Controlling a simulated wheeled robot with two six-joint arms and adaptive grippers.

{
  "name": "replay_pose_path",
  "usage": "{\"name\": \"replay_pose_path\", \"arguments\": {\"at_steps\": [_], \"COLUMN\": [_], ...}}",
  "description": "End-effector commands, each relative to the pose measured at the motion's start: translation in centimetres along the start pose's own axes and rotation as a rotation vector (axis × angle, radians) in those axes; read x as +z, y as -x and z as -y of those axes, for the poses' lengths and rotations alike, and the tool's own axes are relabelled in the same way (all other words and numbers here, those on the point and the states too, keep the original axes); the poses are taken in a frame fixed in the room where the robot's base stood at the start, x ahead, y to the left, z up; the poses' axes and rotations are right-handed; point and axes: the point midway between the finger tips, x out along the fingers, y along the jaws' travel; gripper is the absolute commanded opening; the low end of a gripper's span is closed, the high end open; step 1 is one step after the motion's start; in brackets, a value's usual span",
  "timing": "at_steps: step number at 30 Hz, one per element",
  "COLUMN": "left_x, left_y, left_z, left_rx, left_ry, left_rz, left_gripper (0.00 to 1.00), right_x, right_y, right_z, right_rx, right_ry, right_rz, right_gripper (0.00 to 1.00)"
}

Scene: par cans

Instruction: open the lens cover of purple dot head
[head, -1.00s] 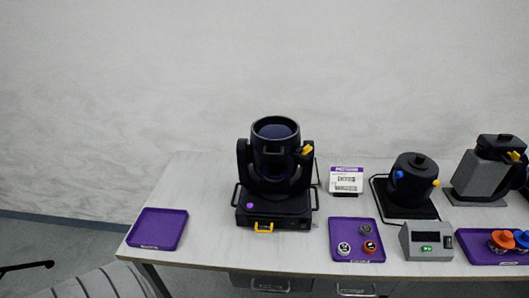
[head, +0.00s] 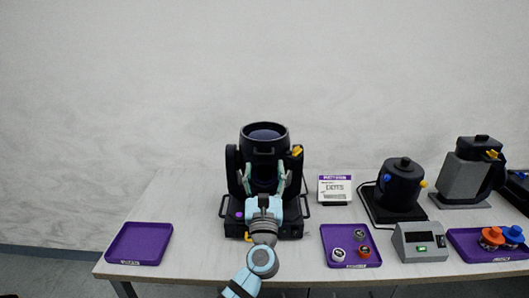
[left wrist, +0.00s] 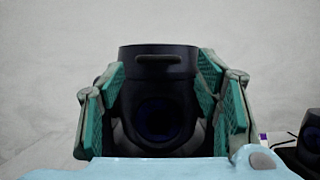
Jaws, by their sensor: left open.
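The purple dot head (head: 264,150) is a black moving-head lamp standing upright on its base, with a purple dot (head: 239,216) on the base front. Its top ring and a small front handle (left wrist: 158,59) show in the left wrist view, above the dark round lens. A yellow knob (head: 296,151) sits on its right side. My left gripper (head: 264,180) is open in front of the head, its two teal-padded fingers apart on either side of the barrel. It also fills the left wrist view (left wrist: 160,105). I cannot tell whether the fingers touch the head. My right gripper is not in view.
An empty purple tray (head: 140,243) lies left on the table. Right of the head are a purple tray with small round parts (head: 343,262), a label card (head: 335,188), a grey display box (head: 420,242), a black pot-like unit (head: 400,184) and a tray with coloured knobs (head: 466,247).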

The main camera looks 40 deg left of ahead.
Motion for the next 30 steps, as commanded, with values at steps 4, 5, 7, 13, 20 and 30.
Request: {"name": "replay_pose_path", "arguments": {"at_steps": [4, 5, 7, 13, 20, 30], "left_x": [0.1, 0.0, 0.0, -0.1, -0.1, -0.1], "left_y": [-3.5, -4.0, -4.9, -5.9, -5.9, -5.9], "left_z": [-0.1, 0.0, 0.0, 0.0, 0.0, 0.0], "left_rx": [0.000, 0.000, 0.000, -0.001, -0.001, -0.002], "left_ry": [-0.004, -0.005, -0.005, -0.004, -0.005, -0.006], "left_rz": [0.001, 0.001, 0.001, 0.000, -0.001, -0.001], "left_gripper": [0.58, 0.58, 0.58, 0.58, 0.53, 0.00], "right_x": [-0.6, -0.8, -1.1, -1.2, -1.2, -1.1], "right_y": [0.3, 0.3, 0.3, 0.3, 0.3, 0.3], "right_z": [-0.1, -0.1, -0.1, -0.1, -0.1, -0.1], "right_rx": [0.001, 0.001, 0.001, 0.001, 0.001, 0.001], "right_ry": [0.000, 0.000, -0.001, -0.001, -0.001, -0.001], "right_rz": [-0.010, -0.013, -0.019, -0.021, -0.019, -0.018], "right_gripper": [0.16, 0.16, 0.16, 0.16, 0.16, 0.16]}}
